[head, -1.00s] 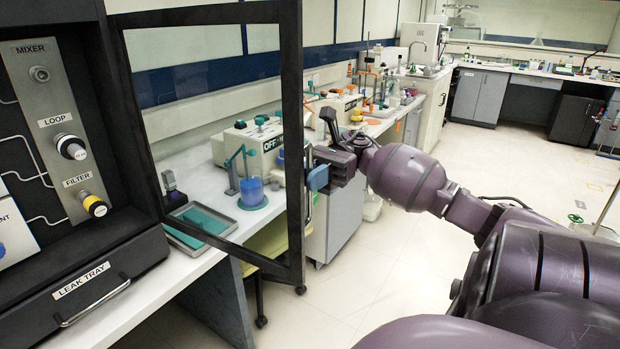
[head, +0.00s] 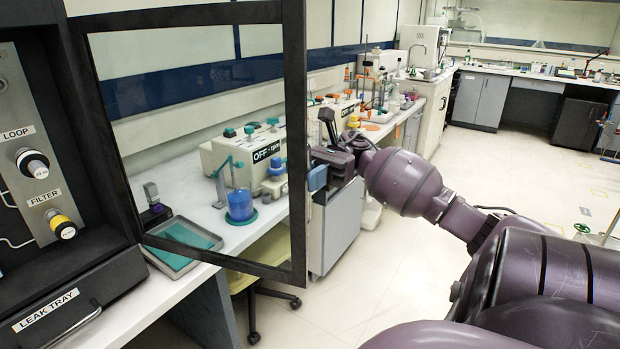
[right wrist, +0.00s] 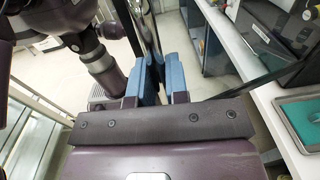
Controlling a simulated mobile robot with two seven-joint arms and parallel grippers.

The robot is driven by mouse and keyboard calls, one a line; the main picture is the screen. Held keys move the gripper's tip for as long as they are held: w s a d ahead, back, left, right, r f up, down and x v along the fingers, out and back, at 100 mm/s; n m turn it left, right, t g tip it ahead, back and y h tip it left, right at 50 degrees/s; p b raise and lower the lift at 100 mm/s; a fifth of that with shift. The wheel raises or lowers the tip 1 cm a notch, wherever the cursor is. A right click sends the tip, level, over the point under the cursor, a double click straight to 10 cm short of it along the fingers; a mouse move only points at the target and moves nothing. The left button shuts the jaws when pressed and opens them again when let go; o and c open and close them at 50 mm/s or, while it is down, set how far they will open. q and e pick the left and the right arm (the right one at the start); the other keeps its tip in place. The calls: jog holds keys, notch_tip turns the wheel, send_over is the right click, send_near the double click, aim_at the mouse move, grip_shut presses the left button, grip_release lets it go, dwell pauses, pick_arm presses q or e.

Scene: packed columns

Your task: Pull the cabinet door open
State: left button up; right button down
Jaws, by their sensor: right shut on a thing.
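The cabinet door (head: 296,140) is a black frame with a clear pane. In the head view it stands swung open, out from the black cabinet (head: 70,255) at the left. My right gripper (head: 318,178) is at the door's outer edge and is shut on its handle, which is mostly hidden by the fingers. In the right wrist view the blue finger pads (right wrist: 162,80) close around a shiny upright bar (right wrist: 149,30). My left gripper is not in view.
Behind the door a white bench (head: 205,212) holds a teal tray (head: 185,240), a blue beaker (head: 241,205) and a stirrer marked OFF (head: 262,150). Open floor (head: 400,270) lies right.

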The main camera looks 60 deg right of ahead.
dwell(0.4)
jog(key=c, duration=1.5)
grip_release()
jog(key=o, duration=0.4)
jog(key=shift+w+a, duration=0.1)
jog(key=shift+w, duration=0.05)
jog(key=shift+c, duration=0.2)
jog(key=d+b, duration=0.1)
jog(key=d, duration=1)
jog(key=shift+b, duration=0.35)
